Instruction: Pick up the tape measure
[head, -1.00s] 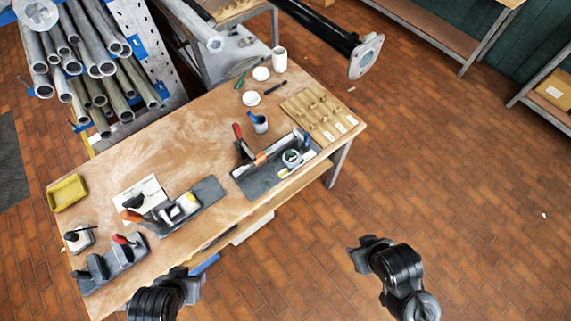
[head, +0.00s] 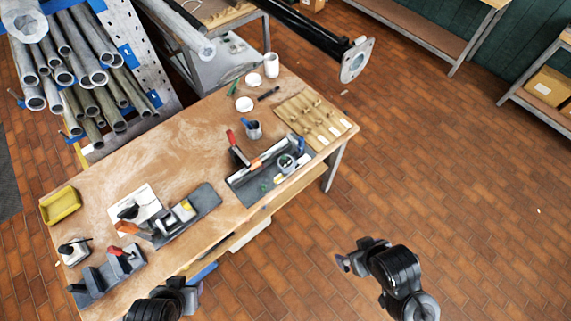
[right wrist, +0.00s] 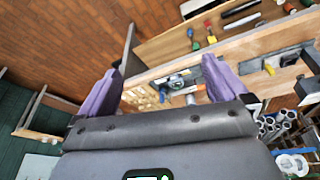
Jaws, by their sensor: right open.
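I cannot single out the tape measure for certain. A small yellow-and-pale block (head: 183,211) lies on a dark grey mat (head: 206,197) on the workbench; its yellow shows in the right wrist view (right wrist: 269,68). A smaller yellow item (head: 278,179) lies in the dark tray (head: 247,192) further right. My right gripper (head: 345,262) is in front of the bench, off its edge, over the floor. In the right wrist view its purple fingers (right wrist: 162,66) are wide apart with nothing between them. My left gripper (head: 194,291) is near the bench's front edge; its jaws are unclear.
The wooden workbench (head: 100,188) also holds a yellow bin (head: 61,205), a blue-grey cup (head: 254,131) and a wooden board (head: 305,108). A rack of metal pipes (head: 95,75) stands behind. A dark flanged mast (head: 354,62) overhangs the back right. The right floor is open.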

